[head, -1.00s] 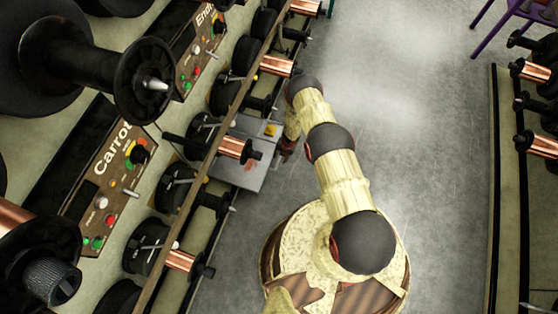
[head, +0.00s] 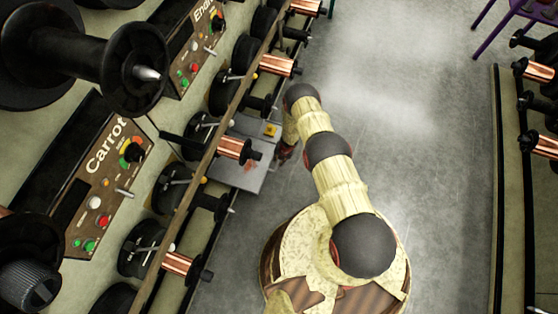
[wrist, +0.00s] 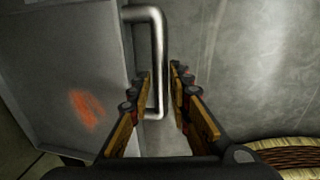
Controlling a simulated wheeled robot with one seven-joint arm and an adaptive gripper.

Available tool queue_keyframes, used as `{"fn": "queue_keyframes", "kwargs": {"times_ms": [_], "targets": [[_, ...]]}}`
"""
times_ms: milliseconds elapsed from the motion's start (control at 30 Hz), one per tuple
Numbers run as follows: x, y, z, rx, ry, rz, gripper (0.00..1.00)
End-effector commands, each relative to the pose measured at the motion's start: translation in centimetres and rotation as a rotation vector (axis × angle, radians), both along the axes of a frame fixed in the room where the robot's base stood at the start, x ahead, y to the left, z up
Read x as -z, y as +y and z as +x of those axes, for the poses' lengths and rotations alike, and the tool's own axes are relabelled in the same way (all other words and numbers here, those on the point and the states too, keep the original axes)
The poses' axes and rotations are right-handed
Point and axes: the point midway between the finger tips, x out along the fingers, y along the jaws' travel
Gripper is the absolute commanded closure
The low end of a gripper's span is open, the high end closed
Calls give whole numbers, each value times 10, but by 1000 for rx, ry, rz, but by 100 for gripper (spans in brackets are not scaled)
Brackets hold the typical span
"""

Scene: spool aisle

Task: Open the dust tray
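The dust tray (head: 242,177) is a flat grey metal box low beside the machine row in the head view, with an orange smudge on top. In the wrist view its grey top (wrist: 70,75) fills the left side, with the same smudge. A bent metal bar handle (wrist: 158,60) stands out from its right edge. My gripper (wrist: 160,75) has one finger on each side of the handle's long bar, with gaps showing, so it is open around it. In the head view my gripper (head: 282,153) is small and partly hidden at the tray's right edge.
Machines with black spools, copper bobbins (head: 236,148) and the "Carrot" panel (head: 108,185) line the left. A long rail (head: 215,145) runs above the tray's left part. The grey floor (head: 430,170) is open to the right, up to another bobbin row (head: 535,145).

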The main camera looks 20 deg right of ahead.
Motion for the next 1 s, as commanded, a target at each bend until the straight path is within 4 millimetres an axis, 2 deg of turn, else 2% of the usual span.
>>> {"fn": "queue_keyframes", "kwargs": {"times_ms": [300,1000], "targets": [[0,0,0,0,0,0,100],[-1,-2,-2,1,0,0,100]]}}
